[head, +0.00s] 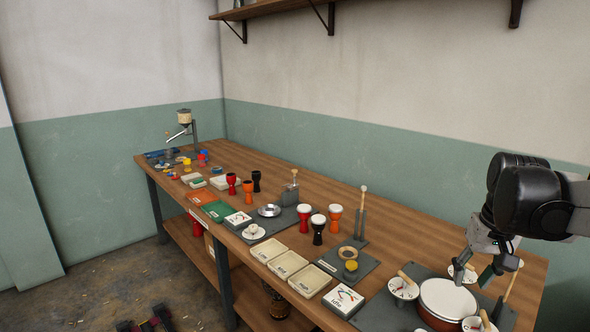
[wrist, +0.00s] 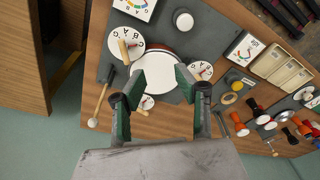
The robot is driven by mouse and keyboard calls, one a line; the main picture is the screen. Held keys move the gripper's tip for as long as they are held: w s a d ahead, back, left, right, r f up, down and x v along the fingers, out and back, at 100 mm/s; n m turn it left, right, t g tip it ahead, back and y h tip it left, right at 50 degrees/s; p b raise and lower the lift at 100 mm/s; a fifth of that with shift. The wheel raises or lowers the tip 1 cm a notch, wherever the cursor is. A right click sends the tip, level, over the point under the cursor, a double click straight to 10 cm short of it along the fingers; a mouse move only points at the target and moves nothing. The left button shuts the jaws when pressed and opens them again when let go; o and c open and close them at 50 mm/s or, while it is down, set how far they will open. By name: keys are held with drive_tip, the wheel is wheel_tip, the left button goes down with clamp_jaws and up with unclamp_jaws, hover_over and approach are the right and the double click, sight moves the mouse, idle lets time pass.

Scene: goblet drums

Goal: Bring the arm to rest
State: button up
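My gripper (head: 470,276) is at the right end of the table, above a reddish drum with a white head (head: 447,298). In the wrist view my gripper (wrist: 162,78) has its two green-padded fingers spread apart. Nothing is held between them. The white drum head (wrist: 158,72) shows below and between the fingertips, and I cannot tell the exact height gap. My dark arm comes in from the right edge of the head view.
Lettered dials (head: 403,288) and mallets surround the drum on a grey mat (head: 385,313). Goblet drums (head: 305,217), cream trays (head: 287,264) and a stand with an upright mallet (head: 362,212) are further left on the wooden table. A wall shelf (head: 290,6) is above.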

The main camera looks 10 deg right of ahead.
drive_tip(key=s+a+n+t, duration=0.1)
drive_tip(key=s+a, duration=0.3)
drive_tip(key=a, duration=0.6)
drive_tip(key=s+a+f+n+t, duration=0.1)
drive_tip(key=s+a+t, duration=0.3)
drive_tip(key=a, duration=0.7)
drive_tip(key=shift+s+a+f+n+t, duration=0.15)
drive_tip(key=shift+s+a+n+t, duration=0.15)
drive_tip(key=shift+s+n, duration=0.35)
drive_tip(key=shift+w, duration=0.15)
